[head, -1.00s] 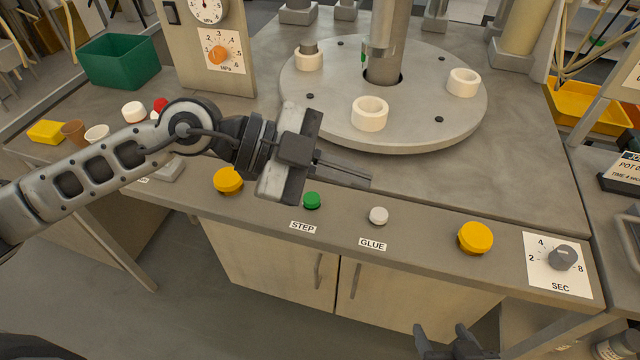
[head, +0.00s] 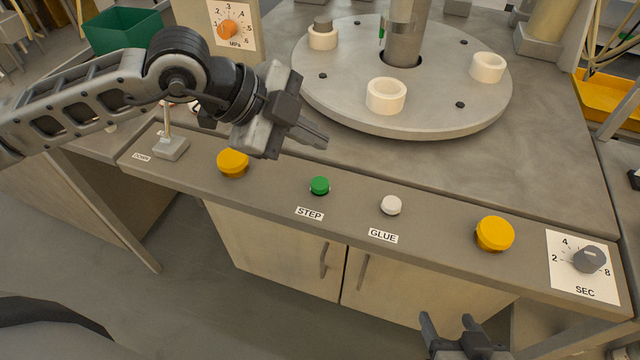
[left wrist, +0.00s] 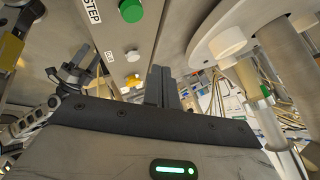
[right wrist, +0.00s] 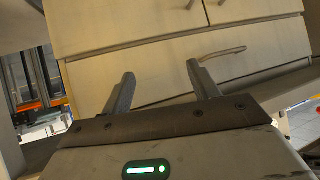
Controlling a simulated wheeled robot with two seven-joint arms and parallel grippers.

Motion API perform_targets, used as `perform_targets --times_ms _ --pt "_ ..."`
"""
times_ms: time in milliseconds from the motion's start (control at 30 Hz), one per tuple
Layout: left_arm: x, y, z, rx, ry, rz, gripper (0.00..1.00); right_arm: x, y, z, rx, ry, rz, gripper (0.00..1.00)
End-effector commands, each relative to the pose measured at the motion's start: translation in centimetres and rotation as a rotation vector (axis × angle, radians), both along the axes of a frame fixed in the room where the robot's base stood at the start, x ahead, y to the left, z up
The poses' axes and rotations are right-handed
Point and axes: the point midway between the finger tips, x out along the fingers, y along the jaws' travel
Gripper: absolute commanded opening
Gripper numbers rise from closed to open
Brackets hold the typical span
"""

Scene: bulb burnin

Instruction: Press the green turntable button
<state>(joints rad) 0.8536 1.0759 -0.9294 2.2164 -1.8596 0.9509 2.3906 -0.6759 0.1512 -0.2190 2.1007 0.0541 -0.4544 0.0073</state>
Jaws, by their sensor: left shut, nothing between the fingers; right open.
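The green button (head: 319,186) sits on the front ledge of the bench, above the label STEP (head: 310,213). It also shows at the top of the left wrist view (left wrist: 131,10). My left gripper (head: 318,139) is shut and empty, above the bench, behind and above the green button in the head view, apart from it. The turntable (head: 430,112) stands behind, with several white cups on it, one of them in front (head: 386,96). My right gripper (head: 449,325) is open and empty, low in front of the cabinet; its fingers show in the right wrist view (right wrist: 163,88).
A white button (head: 391,205) labelled GLUE is right of the green one. Yellow buttons stand at left (head: 233,163) and right (head: 494,234). A dial (head: 588,259) is at far right. A small lever (head: 170,148) stands at left. Cabinet doors (head: 270,248) lie below the ledge.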

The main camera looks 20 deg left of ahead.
Motion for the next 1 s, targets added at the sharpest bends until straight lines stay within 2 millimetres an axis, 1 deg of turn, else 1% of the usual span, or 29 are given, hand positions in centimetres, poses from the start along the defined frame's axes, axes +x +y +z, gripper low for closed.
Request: perform_targets --times_ms 33,100,233,300,400,600,1000 --pt "0.0 0.0 -1.3 0.001 0.000 0.001 0.00 0.1 0.1 -0.7 0.008 -0.005 -0.002 0.60" --pt "0.0 0.1 -2.4 0.001 0.001 0.000 0.00 0.3 0.2 -0.8 0.021 -0.013 -0.008 0.60" --pt "0.0 0.1 -4.1 0.001 0.000 0.001 0.00 0.7 0.6 -0.5 0.051 -0.032 -0.017 0.60" --pt "0.0 0.0 -5.1 0.000 0.000 0.000 0.00 0.8 0.6 -0.9 0.060 -0.040 -0.019 0.60" --pt "0.0 0.0 -5.9 -0.001 -0.001 0.000 0.00 0.8 0.7 -1.2 0.071 -0.042 -0.020 0.60" --pt "0.0 0.0 -6.4 -0.001 -0.001 0.000 0.00 0.5 0.8 -1.2 0.085 -0.041 -0.021 0.60" --pt "0.0 0.0 -6.4 -0.001 -0.001 0.000 0.00 0.3 0.7 -1.2 0.084 -0.039 -0.023 0.60"
